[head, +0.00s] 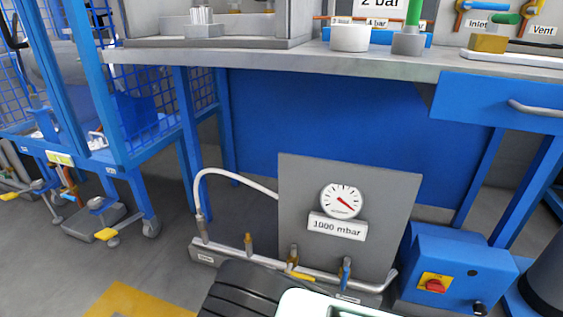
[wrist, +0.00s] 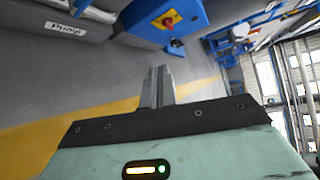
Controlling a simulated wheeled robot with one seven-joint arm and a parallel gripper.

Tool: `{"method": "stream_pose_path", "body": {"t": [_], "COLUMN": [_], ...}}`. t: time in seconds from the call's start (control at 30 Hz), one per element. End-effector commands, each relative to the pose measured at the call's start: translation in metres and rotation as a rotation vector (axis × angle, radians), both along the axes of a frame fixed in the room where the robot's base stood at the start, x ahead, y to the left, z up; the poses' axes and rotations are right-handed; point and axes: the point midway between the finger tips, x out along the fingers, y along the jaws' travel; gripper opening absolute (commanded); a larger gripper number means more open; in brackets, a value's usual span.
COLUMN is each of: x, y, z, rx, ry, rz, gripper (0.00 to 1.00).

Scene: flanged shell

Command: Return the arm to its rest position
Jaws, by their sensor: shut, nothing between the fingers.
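My gripper (wrist: 158,88) shows in the wrist view, its two grey fingers together and empty, over bare grey floor and a yellow floor stripe. The fingers touch nothing. In the head view, only a pale and dark part of my own body shows at the bottom edge, and the gripper's fingers are not visible there.
A grey gauge panel (head: 390,215) with a 1000 mbar label stands under the workbench (head: 260,60). A blue box with a red switch (head: 450,258) is at its right; it also shows in the wrist view (wrist: 190,12). A blue mesh cage (head: 125,165) stands left. Floor between is open.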

Motion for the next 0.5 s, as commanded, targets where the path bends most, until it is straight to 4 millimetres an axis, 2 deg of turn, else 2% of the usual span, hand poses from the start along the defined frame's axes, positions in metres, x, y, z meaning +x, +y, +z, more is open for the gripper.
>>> {"method": "stream_pose_path", "body": {"t": [0.03, 0.2, 0.37, 0.5], "x": [-0.007, -0.034, -0.056, -0.073], "y": [0.004, 0.018, 0.034, 0.045], "z": [0.017, 0.062, 0.113, 0.164], "rx": [0.092, 0.348, 0.547, 0.691], "ry": [-0.036, -0.176, -0.318, -0.447], "rz": [-0.094, -0.397, -0.687, -0.937], "gripper": [0.00, 0.00, 0.00, 0.00]}}
